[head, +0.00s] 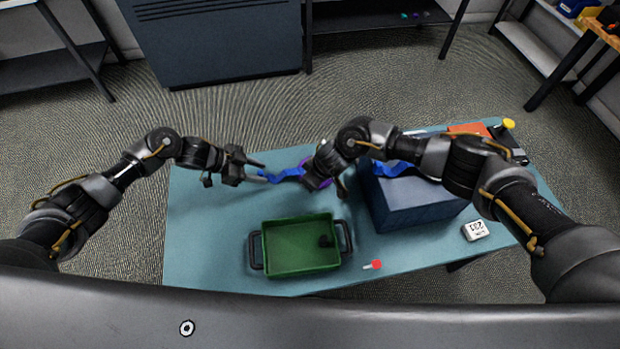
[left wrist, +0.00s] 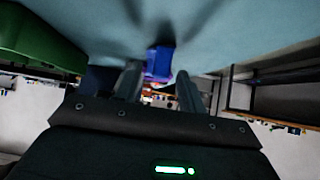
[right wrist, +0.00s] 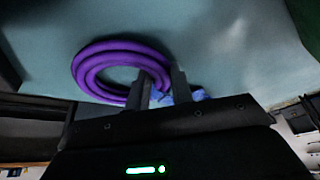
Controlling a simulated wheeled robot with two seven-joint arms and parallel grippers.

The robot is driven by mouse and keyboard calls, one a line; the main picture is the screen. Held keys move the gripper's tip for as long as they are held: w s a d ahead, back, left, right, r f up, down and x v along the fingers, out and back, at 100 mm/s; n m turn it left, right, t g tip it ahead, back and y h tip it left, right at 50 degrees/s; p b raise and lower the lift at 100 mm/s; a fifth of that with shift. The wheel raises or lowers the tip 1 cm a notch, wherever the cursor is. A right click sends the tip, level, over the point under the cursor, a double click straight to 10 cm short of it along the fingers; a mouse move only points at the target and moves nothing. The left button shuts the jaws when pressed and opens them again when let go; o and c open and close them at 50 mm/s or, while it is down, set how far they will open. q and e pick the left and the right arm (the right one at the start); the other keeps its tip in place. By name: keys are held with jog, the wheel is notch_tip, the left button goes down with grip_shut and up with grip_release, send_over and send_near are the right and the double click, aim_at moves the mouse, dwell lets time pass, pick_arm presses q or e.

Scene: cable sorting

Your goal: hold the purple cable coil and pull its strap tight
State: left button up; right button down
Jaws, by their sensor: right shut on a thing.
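The purple cable coil (right wrist: 88,70) lies on the table in the right wrist view, and in the head view a bit of it (head: 326,167) shows behind my right gripper. My right gripper (right wrist: 162,80) is shut on the near side of the coil, beside the blue strap (right wrist: 198,95). In the head view the strap (head: 288,174) stretches left from the coil toward my left gripper (head: 262,170). In the left wrist view the strap's end (left wrist: 160,62) shows between my left fingers (left wrist: 158,72), which are spread apart. Contact with them cannot be told.
A green bin (head: 300,272) with a dark item inside stands at the table's front. A blue-grey box (head: 420,215) stands to the right, with another blue strap (head: 392,168) at its top. A white labelled block (head: 475,230) and a red-tipped item (head: 376,265) lie nearby. The left of the table (head: 205,225) is clear.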

pick_arm(q)
notch_tip(320, 180, up, 8)
jog(key=shift+f, duration=0.25)
dwell(0.5)
pick_arm(e)
jog(key=c, duration=1.1)
grip_release()
jog(key=shift+c, duration=0.2)
jog(key=v, duration=1.2)
pick_arm(q)
jog(key=shift+r, duration=0.1)
